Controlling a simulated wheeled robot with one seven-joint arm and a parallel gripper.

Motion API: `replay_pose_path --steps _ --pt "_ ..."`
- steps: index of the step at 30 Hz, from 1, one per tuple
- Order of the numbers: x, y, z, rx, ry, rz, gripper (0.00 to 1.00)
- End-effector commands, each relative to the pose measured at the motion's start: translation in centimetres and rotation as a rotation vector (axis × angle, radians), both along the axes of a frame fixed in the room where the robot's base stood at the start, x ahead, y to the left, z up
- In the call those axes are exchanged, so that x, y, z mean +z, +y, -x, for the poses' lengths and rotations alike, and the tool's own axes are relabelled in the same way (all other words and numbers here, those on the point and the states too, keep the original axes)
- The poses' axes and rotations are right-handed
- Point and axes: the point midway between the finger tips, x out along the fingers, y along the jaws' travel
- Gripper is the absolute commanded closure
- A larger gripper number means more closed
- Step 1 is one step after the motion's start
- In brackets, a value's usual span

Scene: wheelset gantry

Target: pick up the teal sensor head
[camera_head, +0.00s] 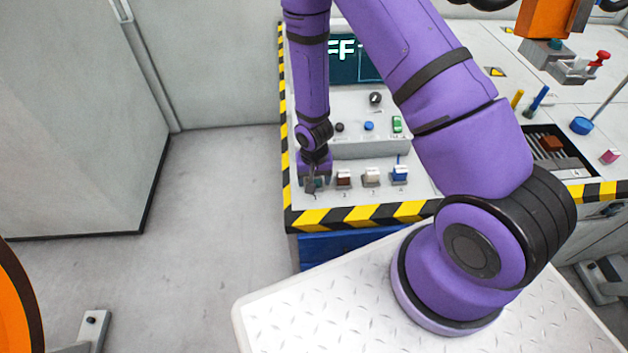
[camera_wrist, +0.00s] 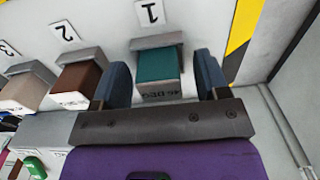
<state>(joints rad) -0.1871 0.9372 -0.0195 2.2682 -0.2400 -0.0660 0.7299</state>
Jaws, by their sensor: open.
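The teal sensor head (camera_wrist: 158,66) sits in a grey holder by the label 1 in the wrist view. In the head view the teal sensor head (camera_head: 318,182) shows only in part at the left end of the row, behind my gripper. My gripper (camera_wrist: 162,84) is open, with one dark blue finger on each side of the teal head. I cannot tell whether either finger touches it. In the head view my gripper (camera_head: 314,184) points down at that holder.
A brown head (camera_wrist: 77,77) stands beside it by label 2, and a beige head (camera_wrist: 25,90) by label 3. A blue head (camera_head: 399,174) ends the row. Yellow-black tape (camera_head: 360,214) marks the table edge. A control panel with knobs (camera_head: 375,98) stands behind.

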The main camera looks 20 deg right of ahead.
Motion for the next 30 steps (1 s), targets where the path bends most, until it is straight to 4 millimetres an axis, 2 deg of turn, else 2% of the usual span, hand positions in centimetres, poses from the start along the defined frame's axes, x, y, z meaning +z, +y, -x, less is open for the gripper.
replay_pose_path --steps 5,9,10,11,22,30 --pt "0.0 0.0 0.0 0.000 0.000 0.000 0.34" --pt "0.0 0.0 0.0 0.000 0.000 0.000 0.66" --pt "0.0 0.0 0.0 0.000 0.000 0.000 0.73" --pt "0.0 0.0 0.0 0.000 0.000 0.000 0.76" --pt "0.2 0.0 -0.1 0.000 0.000 0.000 0.76" --pt "1.4 0.1 -0.5 0.002 -0.001 -0.001 0.76"
